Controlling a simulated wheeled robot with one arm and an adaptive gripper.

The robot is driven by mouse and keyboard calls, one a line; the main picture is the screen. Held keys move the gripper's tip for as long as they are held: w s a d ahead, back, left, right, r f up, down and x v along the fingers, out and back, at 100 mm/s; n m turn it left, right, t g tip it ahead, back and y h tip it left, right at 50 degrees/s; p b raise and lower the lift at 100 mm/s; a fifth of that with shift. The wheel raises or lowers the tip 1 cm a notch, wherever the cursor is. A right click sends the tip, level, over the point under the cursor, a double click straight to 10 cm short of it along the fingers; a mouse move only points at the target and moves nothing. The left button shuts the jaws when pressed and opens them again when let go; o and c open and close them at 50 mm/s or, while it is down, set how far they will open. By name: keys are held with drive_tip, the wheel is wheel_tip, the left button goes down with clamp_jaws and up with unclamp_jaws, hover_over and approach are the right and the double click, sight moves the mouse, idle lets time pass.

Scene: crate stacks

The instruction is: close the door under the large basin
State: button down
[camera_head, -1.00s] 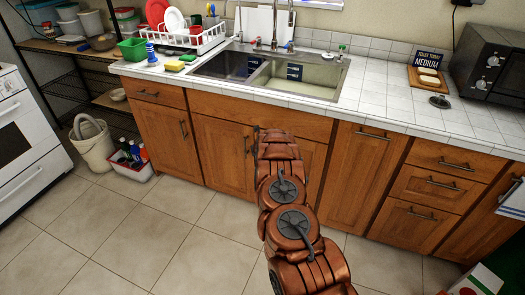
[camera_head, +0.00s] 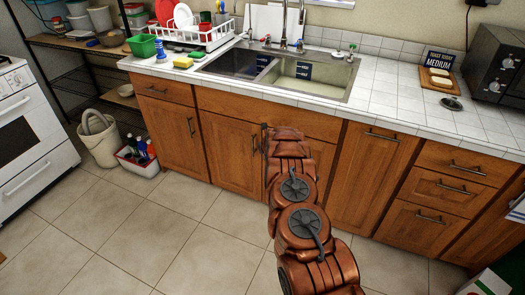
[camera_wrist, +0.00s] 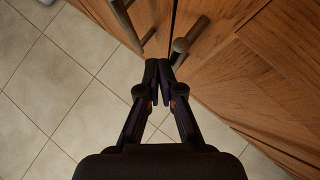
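The sink has a small left basin (camera_head: 236,63) and a large right basin (camera_head: 318,80). The door under the large basin (camera_head: 322,160) is mostly hidden behind my arm in the head view; I cannot tell there how far it stands open. In the wrist view its bar handle (camera_wrist: 187,40) is just beyond my fingertips, to the right, and the neighbouring door's handle (camera_wrist: 130,24) is to the left. My gripper (camera_wrist: 164,72) has its fingertips together, with nothing seen between them, close to the wooden fronts. The gripper is hidden in the head view.
The left sink door (camera_head: 232,155) looks flush. Drawers (camera_head: 445,190) stand to the right. A bucket (camera_head: 99,140) and a white tub of bottles (camera_head: 138,162) sit on the floor at left, near a white stove (camera_head: 35,135). The tiled floor (camera_head: 170,235) in front is clear.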

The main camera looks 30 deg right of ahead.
drive_tip(key=s+a+r+b, duration=0.7)
drive_tip(key=s+b, duration=0.1)
drive_tip(key=shift+s, duration=0.3)
idle(1.0)
